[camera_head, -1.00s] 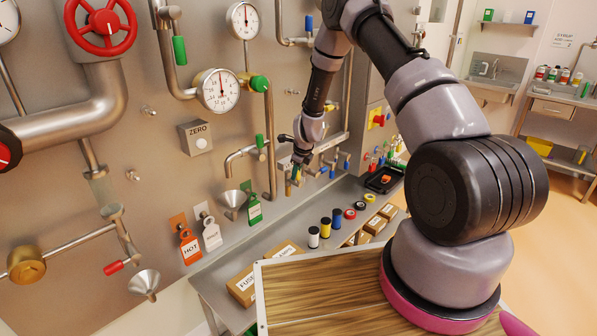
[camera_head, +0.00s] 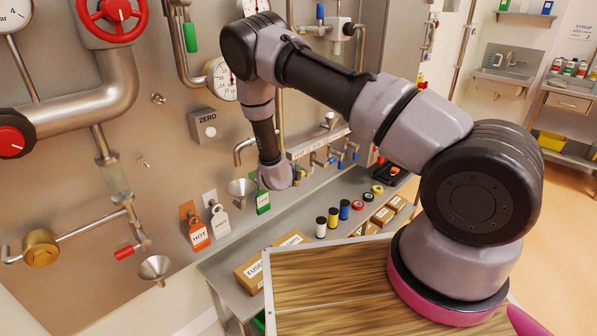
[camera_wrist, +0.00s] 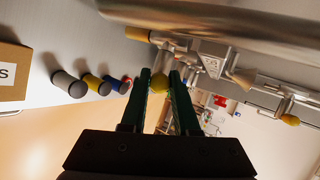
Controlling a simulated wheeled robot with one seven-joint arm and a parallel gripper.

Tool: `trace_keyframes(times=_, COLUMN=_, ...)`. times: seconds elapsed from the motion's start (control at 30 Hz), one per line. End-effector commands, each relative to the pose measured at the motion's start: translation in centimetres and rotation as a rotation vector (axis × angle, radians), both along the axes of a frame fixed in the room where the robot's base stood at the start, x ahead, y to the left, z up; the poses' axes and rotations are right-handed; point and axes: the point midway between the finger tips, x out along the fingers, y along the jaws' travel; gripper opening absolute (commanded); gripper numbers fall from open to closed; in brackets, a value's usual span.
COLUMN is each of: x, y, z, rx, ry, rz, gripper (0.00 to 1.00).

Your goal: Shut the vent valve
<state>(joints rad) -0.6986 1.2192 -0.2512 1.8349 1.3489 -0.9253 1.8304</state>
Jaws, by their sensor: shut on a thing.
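A row of small valves (camera_head: 322,158) with blue and yellow handles runs along a pipe on the steel panel in the head view. I cannot read which one is the vent valve. My gripper (camera_wrist: 160,74) shows in the wrist view as two dark green fingers, shut on a small yellow handle tip (camera_wrist: 158,83) between them. The rest of that handle is mostly hidden. Another yellow tip (camera_wrist: 290,119) hangs from a fitting at the right, apart from the fingers. In the head view my wrist hides the fingers, just left of the valve row.
Blue, yellow and grey capped cylinders (camera_head: 332,218) and cardboard boxes (camera_head: 250,274) stand on the shelf below. A large pipe (camera_wrist: 220,25) crosses the wrist view's top.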

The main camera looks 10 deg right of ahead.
Motion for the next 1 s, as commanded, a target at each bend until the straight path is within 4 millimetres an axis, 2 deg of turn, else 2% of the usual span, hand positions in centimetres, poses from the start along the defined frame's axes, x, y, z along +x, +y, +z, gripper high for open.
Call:
trace_keyframes(times=0.27, x=-0.09, y=0.12, z=-0.53, rx=-0.067, ry=-0.049, rz=0.0, gripper=0.0)
trace_keyframes(times=0.77, x=-0.08, y=0.14, z=-0.62, rx=-0.078, ry=-0.057, rz=-0.001, gripper=0.0)
trace_keyframes(times=0.8, x=-0.08, y=0.14, z=-0.62, rx=-0.077, ry=-0.056, rz=-0.001, gripper=0.44)
trace_keyframes(times=0.83, x=-0.09, y=0.14, z=-0.61, rx=-0.077, ry=-0.056, rz=-0.001, gripper=0.56)
trace_keyframes(times=0.87, x=-0.09, y=0.14, z=-0.61, rx=-0.077, ry=-0.056, rz=-0.001, gripper=0.59)
trace_keyframes(times=1.0, x=-0.11, y=0.17, z=-0.62, rx=-0.077, ry=-0.056, rz=-0.001, gripper=0.59)
